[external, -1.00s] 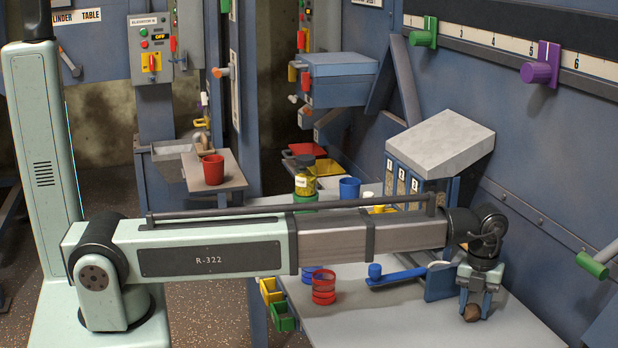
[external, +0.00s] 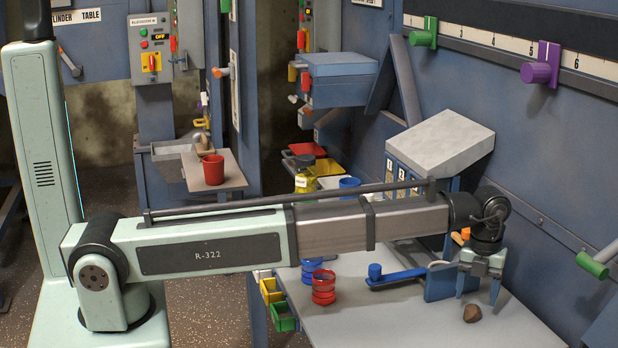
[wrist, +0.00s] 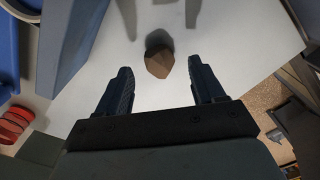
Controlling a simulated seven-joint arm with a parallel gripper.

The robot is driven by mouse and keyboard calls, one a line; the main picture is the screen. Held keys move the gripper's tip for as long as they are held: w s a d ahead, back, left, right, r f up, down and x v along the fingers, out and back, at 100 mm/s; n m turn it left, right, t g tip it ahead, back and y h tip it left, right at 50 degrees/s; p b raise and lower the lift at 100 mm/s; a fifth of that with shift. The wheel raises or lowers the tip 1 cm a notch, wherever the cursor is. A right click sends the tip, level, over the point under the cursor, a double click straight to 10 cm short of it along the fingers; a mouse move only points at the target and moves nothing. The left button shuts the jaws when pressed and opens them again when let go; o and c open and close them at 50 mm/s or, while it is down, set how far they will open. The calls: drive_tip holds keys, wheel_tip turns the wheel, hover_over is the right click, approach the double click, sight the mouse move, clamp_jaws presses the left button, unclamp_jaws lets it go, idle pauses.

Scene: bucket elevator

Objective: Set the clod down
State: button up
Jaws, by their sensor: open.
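The clod (external: 472,313) is a small brown lump resting on the light grey bench top (external: 400,325) near its front right. My gripper (external: 478,297) is open and empty, with its fingertips above the clod and apart from it. In the wrist view the clod (wrist: 159,63) lies on the pale surface beyond and between the two spread fingers of my gripper (wrist: 160,85), with a shadow beside it.
A blue lever (external: 397,277) and a blue stand (external: 440,284) are left of my gripper. Red rings (external: 323,288) stand at the bench's left, by yellow and green bins (external: 283,317). A green-handled lever (external: 594,264) juts from the wall at right. Bare bench lies around the clod.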

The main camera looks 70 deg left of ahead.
sight(474, 305)
wheel_tip(474, 305, up, 8)
drive_tip(key=shift+r, duration=0.2)
idle(0.6)
